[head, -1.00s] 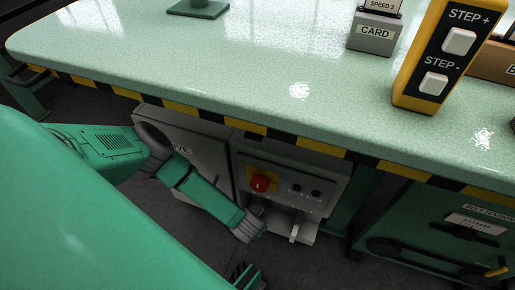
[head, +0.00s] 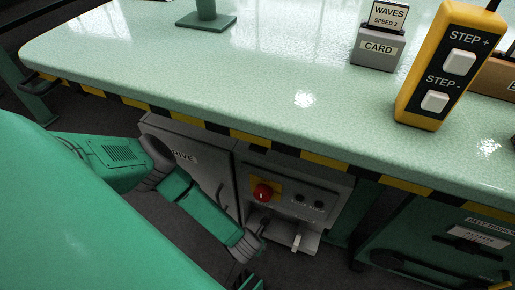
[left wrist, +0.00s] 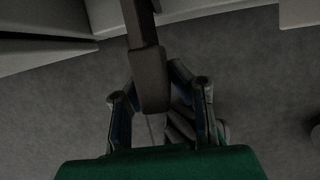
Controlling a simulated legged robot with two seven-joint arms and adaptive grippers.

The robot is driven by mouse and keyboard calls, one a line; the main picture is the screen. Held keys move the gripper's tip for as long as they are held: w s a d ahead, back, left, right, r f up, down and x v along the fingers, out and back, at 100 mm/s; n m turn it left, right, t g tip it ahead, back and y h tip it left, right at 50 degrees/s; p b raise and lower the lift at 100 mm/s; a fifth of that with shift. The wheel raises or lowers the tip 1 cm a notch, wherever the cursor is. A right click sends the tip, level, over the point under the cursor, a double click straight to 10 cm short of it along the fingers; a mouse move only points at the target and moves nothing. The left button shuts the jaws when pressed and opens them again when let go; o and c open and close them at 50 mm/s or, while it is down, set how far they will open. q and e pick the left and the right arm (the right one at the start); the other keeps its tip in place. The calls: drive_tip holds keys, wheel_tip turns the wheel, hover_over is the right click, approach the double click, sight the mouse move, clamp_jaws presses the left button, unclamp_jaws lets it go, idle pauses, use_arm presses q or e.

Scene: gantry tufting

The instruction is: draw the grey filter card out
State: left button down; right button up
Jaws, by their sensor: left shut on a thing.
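My left gripper (left wrist: 155,85) shows in the left wrist view, shut on a dark grey block at the end of a narrow grey strip (left wrist: 140,20). I take this piece to be the grey filter card. The strip runs up toward pale grey panels at the top of that view. In the head view, my left arm reaches under the table edge to the front of the grey drive cabinet (head: 218,170). The fingers and the card cannot be made out there. My right gripper is in neither view.
The pale green table (head: 250,75) with a black and yellow edge overhangs the cabinet. A red button (head: 263,193) and a pale lever (head: 297,243) are close right of my wrist. A yellow step pendant (head: 445,70) and a grey card holder (head: 377,48) stand on top.

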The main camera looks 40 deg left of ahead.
use_arm(q)
drive_tip(key=shift+s+d+f+p, duration=0.1)
drive_tip(key=shift+s+d+p, duration=0.15)
drive_tip(key=shift+s, duration=0.6)
drive_tip(key=shift+s+d+r+p, duration=0.1)
drive_tip(key=shift+s+d, duration=0.2)
drive_tip(key=shift+s, duration=0.55)
drive_tip(key=shift+s+d+f+p, duration=0.1)
drive_tip(key=shift+s+d+p, duration=0.15)
drive_tip(key=shift+s, duration=0.6)
drive_tip(key=c, duration=1.4)
unclamp_jaws()
drive_tip(key=w+a+r+v, duration=0.1)
drive_tip(key=w+v, duration=0.1)
drive_tip(key=v, duration=0.9)
drive_tip(key=shift+r, duration=0.2)
drive_tip(key=shift+d, duration=0.1)
